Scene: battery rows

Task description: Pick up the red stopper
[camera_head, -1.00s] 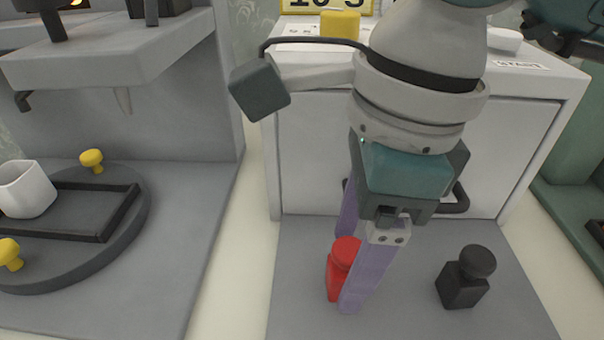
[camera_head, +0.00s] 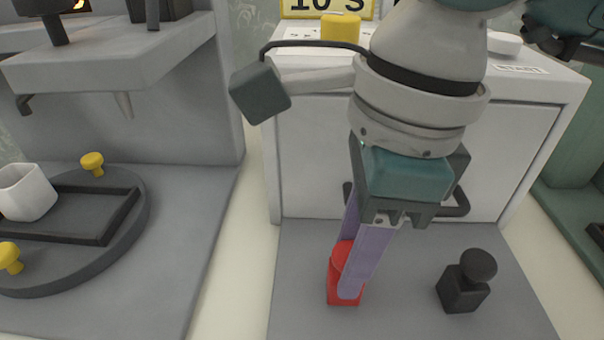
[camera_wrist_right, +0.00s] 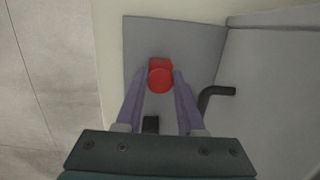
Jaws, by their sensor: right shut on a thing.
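The red stopper (camera_head: 341,258) stands upright on the grey mat (camera_head: 300,318) in front of the white cabinet, partly hidden by one of my fingers. It has a round top and a squarer base. My right gripper (camera_head: 350,275) points down and is shut on the red stopper. In the right wrist view the red stopper (camera_wrist_right: 160,75) sits between the two purple fingertips of my right gripper (camera_wrist_right: 160,78). No lift off the mat can be seen. My left gripper is not in view.
A black stopper (camera_head: 465,280) stands on the mat to the right. The white cabinet (camera_head: 315,150) with a dark handle is just behind. At left, a round dark platform (camera_head: 135,222) holds a white cup (camera_head: 27,192) and yellow knobs (camera_head: 92,162).

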